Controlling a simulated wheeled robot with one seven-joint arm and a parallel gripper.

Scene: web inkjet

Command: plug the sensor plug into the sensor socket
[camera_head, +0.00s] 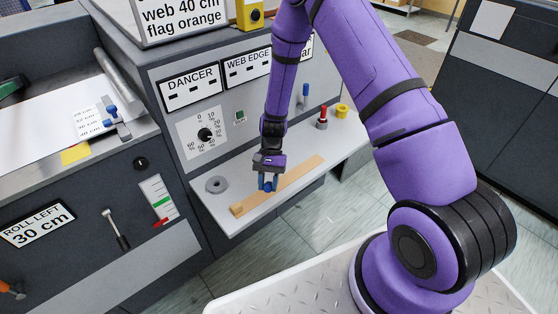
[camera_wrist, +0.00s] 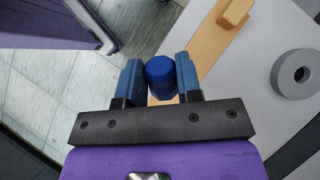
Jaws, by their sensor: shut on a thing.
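My gripper (camera_head: 268,184) is over the grey shelf at the front of the machine, pointing down. It is shut on a blue cylindrical piece, which I take to be the sensor plug; in the wrist view the plug (camera_wrist: 160,72) sits between the two blue fingers (camera_wrist: 160,80). In the head view the fingers mostly hide it. The sensor socket cannot be told for certain. The upright panel carries labels DANCER (camera_head: 190,77) and WEB EDGE (camera_head: 247,66), with dark slots below the words, and a small green square (camera_head: 240,115).
On the shelf (camera_head: 235,221) lie a wooden bar (camera_head: 300,172), just by my gripper, and a grey ring (camera_head: 216,184). A red knobbed piece (camera_head: 322,117) and a yellow ring (camera_head: 342,110) stand farther right. A black dial (camera_head: 205,134) is on the panel.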

